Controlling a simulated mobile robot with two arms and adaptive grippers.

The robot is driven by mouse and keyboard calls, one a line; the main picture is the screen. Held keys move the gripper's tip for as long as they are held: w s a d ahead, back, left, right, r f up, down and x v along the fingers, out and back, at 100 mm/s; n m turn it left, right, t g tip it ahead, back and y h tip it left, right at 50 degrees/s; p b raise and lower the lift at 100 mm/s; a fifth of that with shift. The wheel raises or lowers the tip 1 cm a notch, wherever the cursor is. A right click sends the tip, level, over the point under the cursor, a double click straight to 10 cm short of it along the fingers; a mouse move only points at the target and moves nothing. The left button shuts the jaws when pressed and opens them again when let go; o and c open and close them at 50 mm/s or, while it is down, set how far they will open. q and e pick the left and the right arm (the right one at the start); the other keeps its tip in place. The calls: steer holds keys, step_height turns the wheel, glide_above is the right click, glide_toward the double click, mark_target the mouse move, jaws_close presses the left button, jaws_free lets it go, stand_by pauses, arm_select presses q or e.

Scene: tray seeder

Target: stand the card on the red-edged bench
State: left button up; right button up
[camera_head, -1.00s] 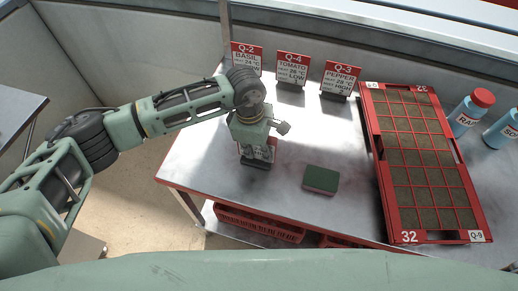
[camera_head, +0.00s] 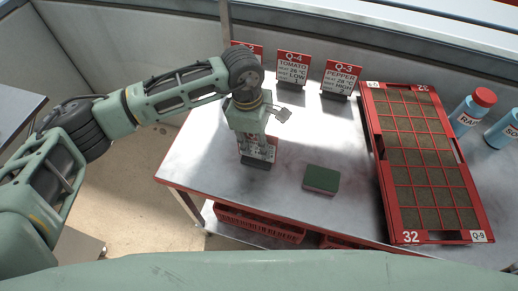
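A card with a red top and a dark foot (camera_head: 257,158) stands upright on the red-edged bench (camera_head: 222,165), near its left front part. My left gripper (camera_head: 262,122) is just above and behind the card and hides its upper part. One finger sticks out to the right, clear of the card, so the gripper looks open; the other finger is hidden. My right gripper is not in view.
Cards Q-4 (camera_head: 293,70) and Q-3 (camera_head: 340,78) stand along the back, with Q-2 (camera_head: 236,44) partly hidden by my arm. A green sponge (camera_head: 321,180), a red seed tray (camera_head: 385,200) and blue bottles (camera_head: 470,110) are to the right.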

arm_select(q)
steer(key=r, duration=0.5)
steer(key=a+r+b, duration=0.1)
steer(key=r, duration=0.2)
steer(key=shift+w, duration=0.15)
